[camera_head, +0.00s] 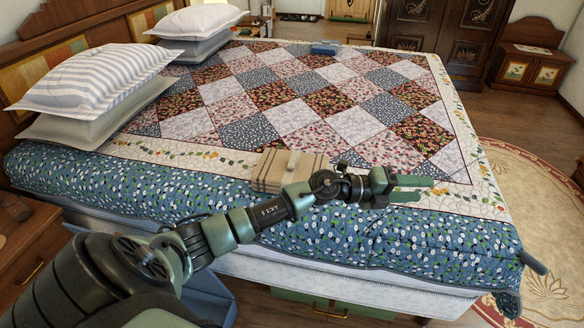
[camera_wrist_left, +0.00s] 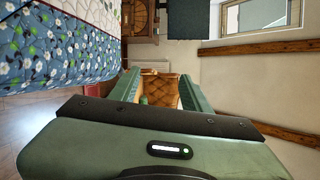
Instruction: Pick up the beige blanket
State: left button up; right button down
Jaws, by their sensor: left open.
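The beige blanket (camera_head: 272,168) is a small folded bundle with faint stripes. It lies on the near edge of the bed in the head view, on the quilt's border. My left forearm passes in front of its lower right part and hides some of it. My left gripper (camera_head: 426,189) is to the right of the blanket, past it, above the near part of the bed. Its fingers point right, are apart and hold nothing. In the left wrist view the open fingers (camera_wrist_left: 160,88) have no blanket between them. My right gripper is not in view.
The bed has a patchwork quilt (camera_head: 240,132) and pillows (camera_head: 90,80) at the left. A small blue item (camera_head: 325,47) lies at its far side. A nightstand (camera_head: 25,235) stands at the lower left. A round rug (camera_head: 545,215) covers the floor at right. A brown tufted seat (camera_wrist_left: 160,82) shows beyond the fingers.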

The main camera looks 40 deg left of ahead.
pick_arm(q)
jog(key=w+a+f+m+g+y, duration=0.2)
jog(key=a+f+m+g+y, duration=0.15)
jog(key=a, duration=0.45)
jog(key=g+y, duration=0.4)
jog(key=y, duration=0.3)
send_over(292, 162)
jog(key=w+d, duration=0.1)
jog(key=d, duration=0.9)
jog(key=shift+w+f+n, duration=0.2)
jog(key=shift+f+n, duration=0.2)
jog(key=shift+n, duration=0.05)
jog(key=s+a, duration=0.1)
jog(key=a, duration=0.1)
jog(key=s+a+r+n+g+y, duration=0.1)
jog(key=a, duration=0.2)
jog(key=s+a+r+g+y, duration=0.1)
jog(key=a, duration=0.2)
jog(key=shift+s, duration=0.1)
jog(key=shift+a+f+y, duration=0.25)
jog(key=shift+f, duration=0.05)
jog(key=x, duration=0.7)
jog(key=shift+s+f+p, duration=0.1)
jog(key=shift+s+p, duration=0.15)
jog(key=shift+p, duration=0.05)
grip_shut()
